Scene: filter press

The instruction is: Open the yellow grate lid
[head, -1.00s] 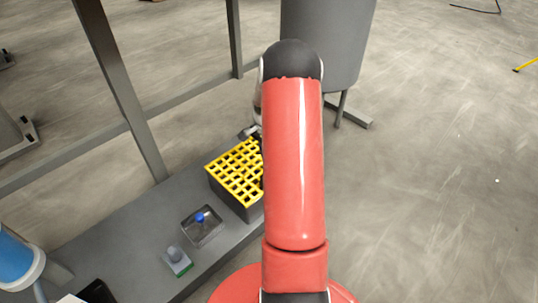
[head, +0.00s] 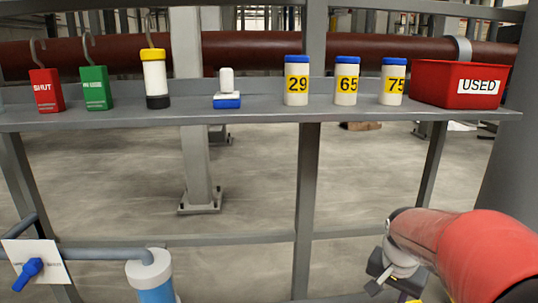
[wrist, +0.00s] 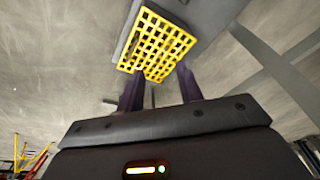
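The yellow grate lid (wrist: 165,38) shows in the wrist view as a square grid on a grey box, just beyond my fingertips. It looks closed over the box, though the steep angle makes this hard to judge. In the head view my gripper (head: 383,275) is at the lower right, partly hidden by my red arm, and only a sliver of yellow shows at the bottom edge.
A blue-handled valve (head: 30,268) and a blue-and-white cylinder (head: 152,278) stand lower left. Grey posts rise under the shelf.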

